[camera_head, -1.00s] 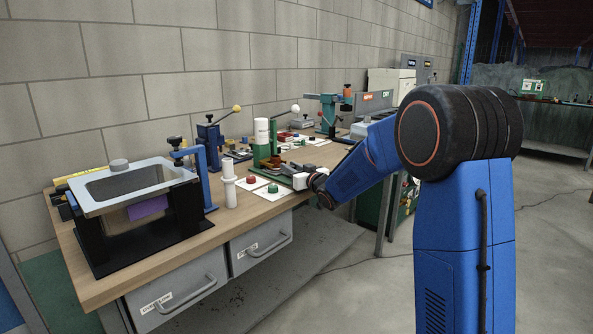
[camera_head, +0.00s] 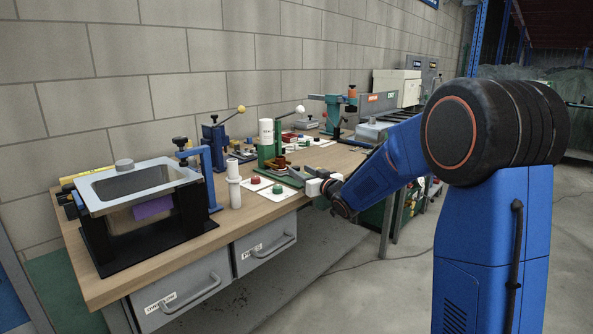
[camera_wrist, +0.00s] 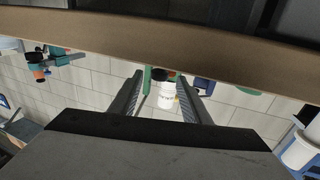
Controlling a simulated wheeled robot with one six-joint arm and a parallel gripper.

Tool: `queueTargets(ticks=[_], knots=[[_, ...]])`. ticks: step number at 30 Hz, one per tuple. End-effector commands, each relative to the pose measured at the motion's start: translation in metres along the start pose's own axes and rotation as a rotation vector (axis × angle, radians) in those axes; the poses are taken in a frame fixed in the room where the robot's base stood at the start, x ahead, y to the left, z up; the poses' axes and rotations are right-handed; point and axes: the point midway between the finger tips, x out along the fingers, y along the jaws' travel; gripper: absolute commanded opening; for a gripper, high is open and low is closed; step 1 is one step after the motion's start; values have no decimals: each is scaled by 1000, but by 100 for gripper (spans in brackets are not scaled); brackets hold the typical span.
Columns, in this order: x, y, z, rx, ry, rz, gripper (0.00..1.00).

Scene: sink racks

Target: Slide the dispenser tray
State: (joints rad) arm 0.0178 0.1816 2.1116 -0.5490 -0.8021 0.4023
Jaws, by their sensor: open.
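A green dispenser stand (camera_head: 265,154) with a white bottle (camera_head: 266,131) stands on the wooden bench, left of my gripper. A small reddish-brown cup shape is low on the stand. I cannot clearly tell the tray apart from the stand's base. My gripper (camera_head: 284,172) is open and empty at the bench's front edge, its dark fingers pointing at the stand. In the wrist view, which is upside down, the open fingers (camera_wrist: 160,88) frame the white bottle (camera_wrist: 167,96) beyond them.
A black stand with a metal basin (camera_head: 108,190) is at the bench's left end. Drawers (camera_head: 180,290) are below. The floor in front is clear.

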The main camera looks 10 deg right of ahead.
Motion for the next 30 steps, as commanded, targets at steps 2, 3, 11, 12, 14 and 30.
queueTargets(ticks=[2, 3, 11, 12, 14, 30], knots=[[-18, 0, -1, 0, 1, 1, 43], [-26, 1, -1, 0, 1, 1, 43], [-77, 0, -1, -1, 2, 1, 43], [-84, 0, -1, -1, 1, 1, 43], [-94, 0, 0, -1, 1, 1, 43], [-123, 0, 0, 0, 1, -1, 43]])
